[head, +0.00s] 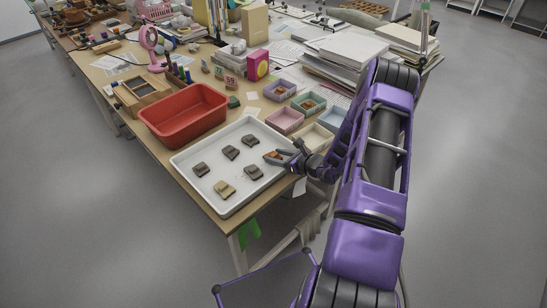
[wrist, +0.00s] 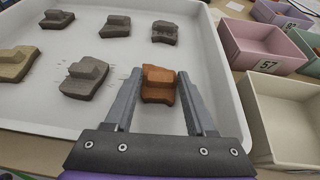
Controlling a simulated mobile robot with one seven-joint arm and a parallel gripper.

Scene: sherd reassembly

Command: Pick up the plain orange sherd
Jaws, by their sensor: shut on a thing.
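The plain orange sherd (wrist: 158,86) lies between the two fingers of my gripper (wrist: 160,75) in the wrist view. My gripper is shut on it, with one finger along each side. In the head view the sherd (head: 271,155) shows as a small orange patch at my gripper (head: 278,156), at the right side of the white tray (head: 243,195). Its underside is hidden, and I cannot tell whether it touches the tray floor.
Several grey-brown sherds (wrist: 86,78) and a yellowish sherd (head: 224,189) lie in the tray. A red bin (head: 185,115) stands behind the tray to the left. Small pastel boxes, including a pink one (head: 285,120) and a cream one (wrist: 285,115), stand beyond its right side.

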